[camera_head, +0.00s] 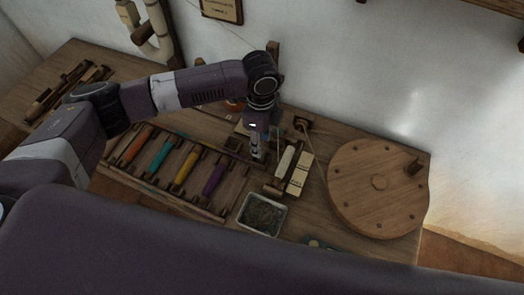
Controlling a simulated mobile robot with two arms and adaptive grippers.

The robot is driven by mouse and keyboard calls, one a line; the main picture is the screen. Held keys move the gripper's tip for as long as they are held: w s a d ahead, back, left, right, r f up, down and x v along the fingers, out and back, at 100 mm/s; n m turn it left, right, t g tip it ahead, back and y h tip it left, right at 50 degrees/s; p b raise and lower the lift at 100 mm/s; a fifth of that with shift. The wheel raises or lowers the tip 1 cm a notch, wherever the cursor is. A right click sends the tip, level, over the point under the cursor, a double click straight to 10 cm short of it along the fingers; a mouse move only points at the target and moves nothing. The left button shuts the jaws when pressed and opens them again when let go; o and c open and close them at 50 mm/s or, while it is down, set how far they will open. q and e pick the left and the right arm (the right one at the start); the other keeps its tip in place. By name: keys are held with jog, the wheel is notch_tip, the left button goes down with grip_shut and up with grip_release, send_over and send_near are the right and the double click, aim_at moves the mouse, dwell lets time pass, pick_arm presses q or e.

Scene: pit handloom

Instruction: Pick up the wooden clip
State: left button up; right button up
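My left gripper (257,154) points down over the middle of the wooden table (330,236), between the rack of coloured spools and a group of small wooden pieces. Its fingers look small and close together, and I cannot tell whether they are open or shut. No wooden clip can be made out for certain. A pale wooden piece (298,175) with dark marks lies just right of the gripper, beside a cream spool (284,163). My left arm hides part of the table's back. My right gripper does not show.
A rack holds orange (137,145), teal (162,152), yellow (185,167) and purple (215,178) spools. A pale-rimmed tray (243,222) stands in front of the gripper. A large wooden disc wheel (378,185) takes up the right. The white wall (350,70) rises behind.

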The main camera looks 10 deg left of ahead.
pick_arm(q)
jog(key=shift+s+f, duration=0.2)
jog(key=shift+f, duration=0.9)
notch_tip(320, 180, down, 3)
jog(key=shift+r, duration=0.2)
jog(key=shift+w+f, duration=0.1)
jog(key=shift+f, duration=0.35)
jog(key=c, duration=0.7)
jog(key=shift+c, duration=1.2)
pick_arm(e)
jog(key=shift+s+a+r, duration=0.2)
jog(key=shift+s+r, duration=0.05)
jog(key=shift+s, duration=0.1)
